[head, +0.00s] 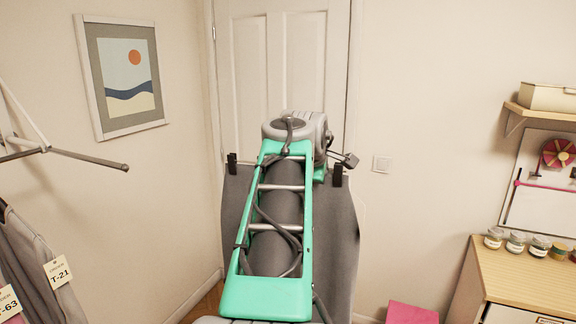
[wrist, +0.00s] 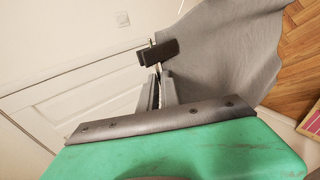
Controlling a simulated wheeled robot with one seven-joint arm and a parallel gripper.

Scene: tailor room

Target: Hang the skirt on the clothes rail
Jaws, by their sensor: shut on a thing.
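The grey skirt (head: 340,232) hangs behind my arm in the head view, with a black clip at each upper corner. In the wrist view the skirt (wrist: 225,55) spreads to the upper right, below a dark clip (wrist: 158,52). My gripper (wrist: 160,82) is shut on the thin metal part of the skirt's hanger beside that clip. My arm hides the middle of the skirt and the gripper in the head view. The clothes rail (head: 85,158) is at the left, its free end pointing right, apart from the skirt.
Tagged garments (head: 35,255) hang at the lower left. A framed picture (head: 125,75) is on the left wall. A white door (head: 285,50) is behind my arm. A wooden cabinet (head: 530,275) with several jars and a pink box (head: 411,313) stand at the right.

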